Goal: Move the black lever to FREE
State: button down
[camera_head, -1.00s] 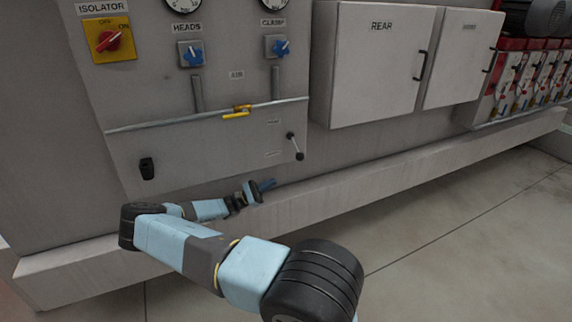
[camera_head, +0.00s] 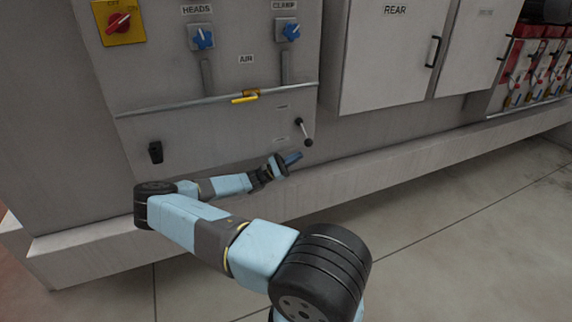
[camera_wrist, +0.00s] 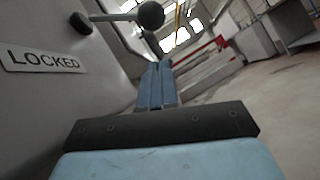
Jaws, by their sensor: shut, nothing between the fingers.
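The black lever (camera_head: 303,131) is on the right of the grey panel in the head view. It has a pale rod and a black ball at its lower end, and slants down to the right. In the wrist view its ball knob (camera_wrist: 151,14) shows at the top, with the rod running left to a dark pivot. A LOCKED label (camera_wrist: 42,59) is on the panel at the left. My gripper (camera_head: 297,157) is shut and empty, just below the knob in the head view. In the wrist view its blue fingers (camera_wrist: 157,84) are together, pointing past the knob, apparently apart from it.
A yellow handle (camera_head: 245,97) sits on a horizontal pipe above the lever. A black fitting (camera_head: 155,152) is at the panel's lower left. The REAR cabinet (camera_head: 392,55) is to the right. A ledge (camera_head: 420,148) runs along the base; the floor at right is clear.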

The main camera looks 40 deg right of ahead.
aim_at(306, 137)
jog(key=shift+s+d+r, duration=0.1)
jog(key=shift+s+r, duration=0.35)
jog(key=shift+r, duration=0.45)
jog(key=shift+s+d+r, duration=0.1)
jog(key=shift+s+r, duration=0.3)
jog(key=shift+r, duration=0.45)
jog(key=shift+a+r+n+t, duration=0.1)
jog(key=shift+a+n+t, duration=0.2)
jog(key=shift+a+t, duration=0.1)
